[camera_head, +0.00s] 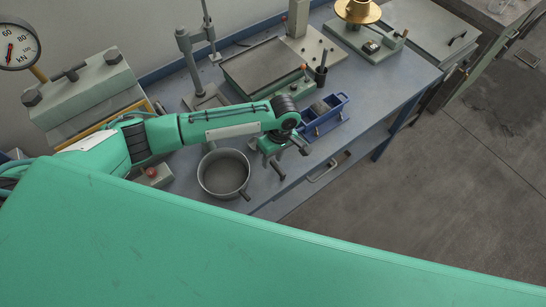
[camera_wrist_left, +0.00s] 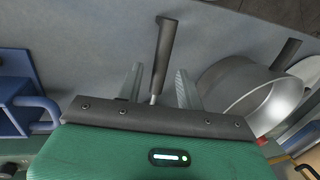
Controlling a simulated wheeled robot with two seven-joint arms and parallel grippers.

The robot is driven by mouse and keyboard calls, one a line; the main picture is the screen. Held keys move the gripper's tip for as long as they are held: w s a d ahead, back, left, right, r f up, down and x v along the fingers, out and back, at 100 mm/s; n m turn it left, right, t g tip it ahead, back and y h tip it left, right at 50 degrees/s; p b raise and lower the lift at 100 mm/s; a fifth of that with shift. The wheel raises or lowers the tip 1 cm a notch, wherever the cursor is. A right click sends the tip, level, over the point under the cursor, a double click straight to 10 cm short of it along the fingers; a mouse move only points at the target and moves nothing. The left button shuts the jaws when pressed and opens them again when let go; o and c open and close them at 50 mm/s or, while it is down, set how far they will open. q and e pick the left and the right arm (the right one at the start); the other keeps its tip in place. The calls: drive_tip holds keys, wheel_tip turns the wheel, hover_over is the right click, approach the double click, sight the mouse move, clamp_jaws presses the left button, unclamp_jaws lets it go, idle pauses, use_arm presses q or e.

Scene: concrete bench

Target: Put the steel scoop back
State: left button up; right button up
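The steel scoop shows in the left wrist view as a dark handle (camera_wrist_left: 165,45) on a thin metal shaft. Its bowl is hidden behind my gripper body. In the head view a dark handle (camera_head: 279,172), which seems to be the same one, points toward the bench's front edge. My left gripper (camera_head: 277,154) is over the bench between the pan and the blue mould. In the left wrist view its two fingers (camera_wrist_left: 159,78) stand apart, one on each side of the scoop, with gaps visible. My right gripper is not in view.
A round metal pan (camera_head: 223,173) with a dark handle stands left of the gripper; it also shows in the wrist view (camera_wrist_left: 240,88). A blue mould (camera_head: 338,118) is close on the right. A flat-topped grey unit (camera_head: 262,68) and a brass-topped device (camera_head: 358,10) stand behind.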

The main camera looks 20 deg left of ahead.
use_arm(q)
drive_tip(key=b+v, duration=0.2)
drive_tip(key=v, duration=0.9)
drive_tip(key=shift+r, duration=0.4)
drive_tip(key=shift+d, duration=0.1)
